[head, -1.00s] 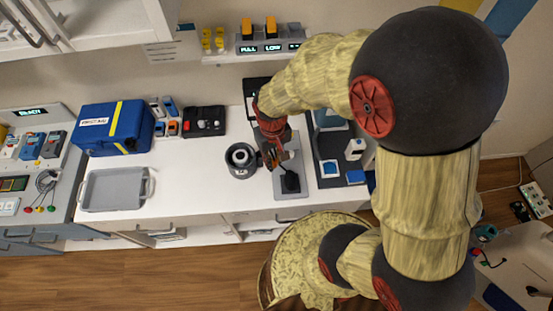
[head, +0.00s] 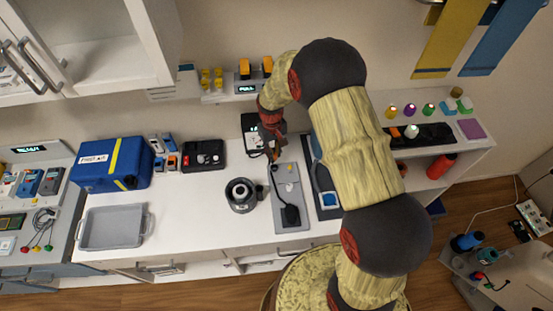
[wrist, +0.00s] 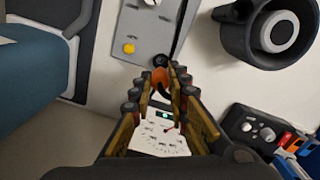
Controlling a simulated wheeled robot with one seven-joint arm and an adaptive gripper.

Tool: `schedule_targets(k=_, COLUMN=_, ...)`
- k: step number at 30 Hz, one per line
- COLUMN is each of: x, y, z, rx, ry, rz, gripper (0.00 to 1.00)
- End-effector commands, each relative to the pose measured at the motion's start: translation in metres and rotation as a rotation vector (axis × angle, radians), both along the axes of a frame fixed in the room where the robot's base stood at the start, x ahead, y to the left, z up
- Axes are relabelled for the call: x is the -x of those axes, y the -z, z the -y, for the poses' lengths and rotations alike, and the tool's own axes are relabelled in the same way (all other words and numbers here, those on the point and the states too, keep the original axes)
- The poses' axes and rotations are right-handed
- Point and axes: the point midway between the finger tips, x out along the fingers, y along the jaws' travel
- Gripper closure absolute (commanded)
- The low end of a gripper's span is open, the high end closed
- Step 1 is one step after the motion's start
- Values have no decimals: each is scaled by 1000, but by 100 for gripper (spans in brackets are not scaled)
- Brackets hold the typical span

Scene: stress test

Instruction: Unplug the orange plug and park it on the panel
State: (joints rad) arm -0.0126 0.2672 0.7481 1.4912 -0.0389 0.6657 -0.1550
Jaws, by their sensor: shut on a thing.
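The grey panel (head: 279,222) lies on the white counter with a black part (head: 291,214) and a curved black cord on it. In the wrist view the panel (wrist: 143,63) shows a yellow button. My gripper (head: 274,155) is at the panel's far end, partly hidden by its own links. In the wrist view my gripper (wrist: 161,82) is shut on the orange plug (wrist: 160,77), seen between the fingertips. A dark round part lies just beyond the plug at the panel's edge. I cannot tell whether the plug touches the panel.
A meter with a white dial (wrist: 160,138) stands close behind my gripper. A dark round pot-like device (head: 240,194) stands left of the panel. A black box with knobs (head: 203,156) and a blue first-aid case (head: 112,164) are further left. A dark tray (head: 327,205) lies right.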

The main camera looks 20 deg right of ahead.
Motion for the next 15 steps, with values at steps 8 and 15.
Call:
schedule_targets(k=8, x=0, y=13, z=0, rx=0, ry=1, rz=0, gripper=100)
schedule_targets(k=15, x=0, y=30, z=0, rx=0, ry=1, rz=0, gripper=100)
